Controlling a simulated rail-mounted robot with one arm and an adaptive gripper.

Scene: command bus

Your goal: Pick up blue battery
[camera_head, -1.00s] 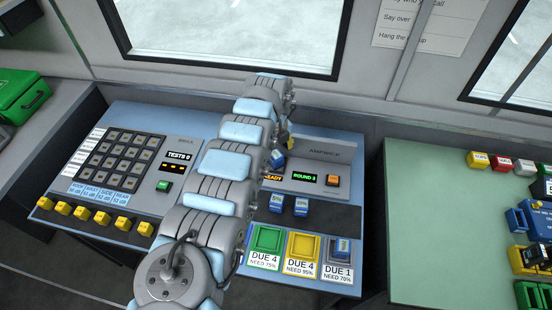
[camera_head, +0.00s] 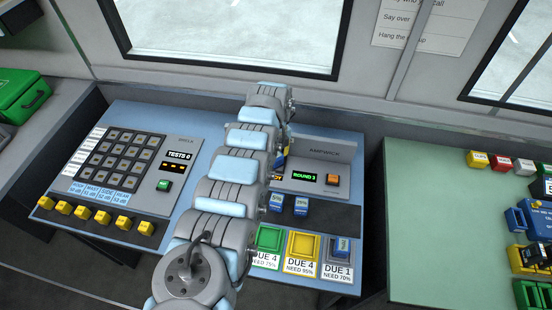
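Two small blue batteries stand side by side on the dark strip of the right console: a left one (camera_head: 276,203) and a right one (camera_head: 301,206). Another blue battery (camera_head: 341,246) sits in the grey bay at the lower right, above a "DUE 1, NEED 70%" label. My arm runs up over the middle of the console and bends down at its far end. My gripper (camera_head: 284,151) is mostly hidden behind the arm. A bit of blue and yellow shows there at the arm's right edge; I cannot tell whether it is held.
A green bay (camera_head: 269,238) and a yellow bay (camera_head: 302,246) lie left of the grey one. The charger panel (camera_head: 325,160) stands behind the batteries. Left is a keypad (camera_head: 117,158) with several yellow blocks (camera_head: 82,212) in front. A green table (camera_head: 440,220) is at right.

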